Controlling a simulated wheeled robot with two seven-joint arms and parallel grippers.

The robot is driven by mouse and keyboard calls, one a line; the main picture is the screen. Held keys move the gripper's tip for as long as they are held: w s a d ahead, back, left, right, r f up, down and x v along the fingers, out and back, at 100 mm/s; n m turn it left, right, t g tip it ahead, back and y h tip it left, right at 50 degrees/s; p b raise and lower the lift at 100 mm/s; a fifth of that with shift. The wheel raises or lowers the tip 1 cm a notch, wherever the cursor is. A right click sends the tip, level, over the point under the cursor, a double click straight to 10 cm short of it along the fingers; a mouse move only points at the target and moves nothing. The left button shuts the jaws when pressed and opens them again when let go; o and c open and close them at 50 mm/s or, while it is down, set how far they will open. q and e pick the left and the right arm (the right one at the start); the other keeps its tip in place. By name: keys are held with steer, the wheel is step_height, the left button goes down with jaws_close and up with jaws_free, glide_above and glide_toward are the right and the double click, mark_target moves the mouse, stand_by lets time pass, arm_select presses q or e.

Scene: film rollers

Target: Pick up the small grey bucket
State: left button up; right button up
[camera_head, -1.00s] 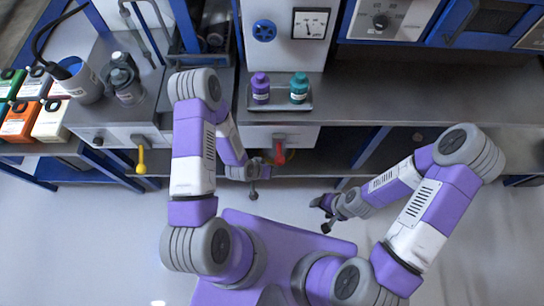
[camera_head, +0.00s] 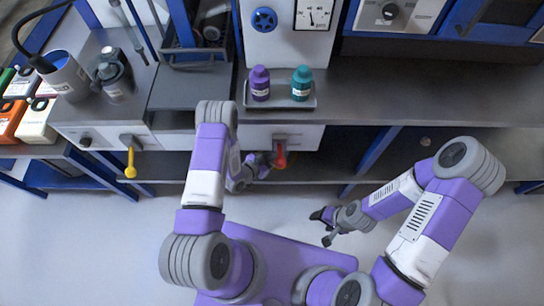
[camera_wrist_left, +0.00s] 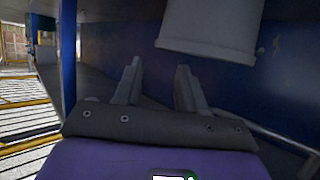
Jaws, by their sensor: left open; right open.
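A light grey, bucket-like vessel (camera_wrist_left: 208,28) shows at the top of the left wrist view, its wider rim toward the bottom and its upper part cut off. My left gripper (camera_wrist_left: 157,80) is open and empty, its fingers below and left of that vessel and apart from it. In the head view the left gripper (camera_head: 264,165) is at the counter front by the red handle, partly hidden. My right gripper (camera_head: 325,226) is open and empty over the floor. A grey container with blue inside (camera_head: 70,80) stands on the left counter; I cannot tell whether it is the same vessel.
A tray (camera_head: 279,103) holds a purple bottle (camera_head: 260,85) and a teal bottle (camera_head: 301,83). Dark bottles (camera_head: 112,77) stand on the left counter. A red handle (camera_head: 281,155) and a yellow handle (camera_head: 130,165) stick out in front. The right counter is mostly clear.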

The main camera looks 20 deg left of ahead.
arm_select(q)
steer(key=shift+b+x, duration=1.25)
steer(key=shift+x, duration=2.4)
steer(key=shift+c, duration=0.3)
jaws_close()
steer(key=shift+s+f, duration=0.1)
